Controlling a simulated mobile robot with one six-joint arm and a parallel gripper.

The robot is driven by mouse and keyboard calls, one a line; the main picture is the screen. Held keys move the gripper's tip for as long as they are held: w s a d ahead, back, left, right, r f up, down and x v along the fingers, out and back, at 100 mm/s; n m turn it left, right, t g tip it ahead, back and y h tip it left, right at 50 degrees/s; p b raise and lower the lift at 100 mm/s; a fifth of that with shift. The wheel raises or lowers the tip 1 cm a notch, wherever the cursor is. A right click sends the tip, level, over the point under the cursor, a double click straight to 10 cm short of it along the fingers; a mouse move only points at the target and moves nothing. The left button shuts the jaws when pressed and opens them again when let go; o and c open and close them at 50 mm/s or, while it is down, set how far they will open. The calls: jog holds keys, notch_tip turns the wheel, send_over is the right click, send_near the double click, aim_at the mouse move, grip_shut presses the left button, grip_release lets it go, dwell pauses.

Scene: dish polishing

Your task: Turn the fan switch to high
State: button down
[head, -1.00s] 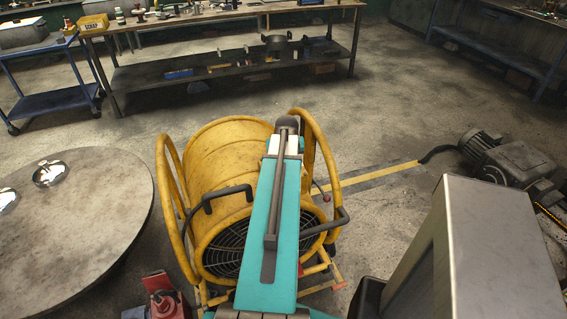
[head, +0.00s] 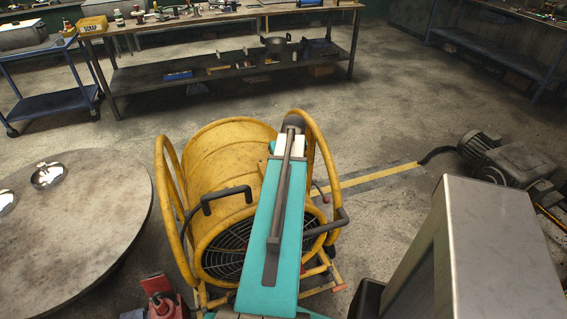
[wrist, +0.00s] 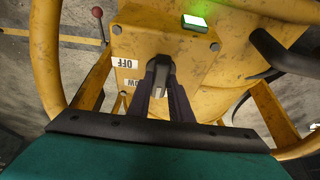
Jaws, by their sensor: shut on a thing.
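The yellow drum fan (head: 228,150) stands on its frame in the middle of the head view. My teal arm reaches over it and hides the switch there. In the wrist view, the fan's yellow switch box (wrist: 190,50) fills the upper middle. My gripper (wrist: 160,85) is shut on the dark grey switch knob (wrist: 160,66) on this box. An OFF label (wrist: 122,63) and a partly covered LOW label (wrist: 132,83) lie left of the knob. A green light (wrist: 194,21) glows above it. No HIGH label shows, and the knob's exact setting is unclear.
A round table (head: 85,225) with shiny dishes stands at the left. A grey metal cabinet (head: 490,250) is at the near right, with a motor (head: 505,160) behind it. Yellow tube guards (head: 168,200) flank the fan. Open floor lies behind it.

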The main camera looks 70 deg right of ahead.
jog(key=c, duration=1.6)
grip_release()
jog(key=shift+s+r, duration=0.1)
jog(key=shift+r, duration=0.05)
jog(key=shift+b+v, duration=0.95)
jog(key=shift+v, duration=5.8)
jog(key=shift+s+a, duration=0.1)
jog(key=shift+s, duration=0.05)
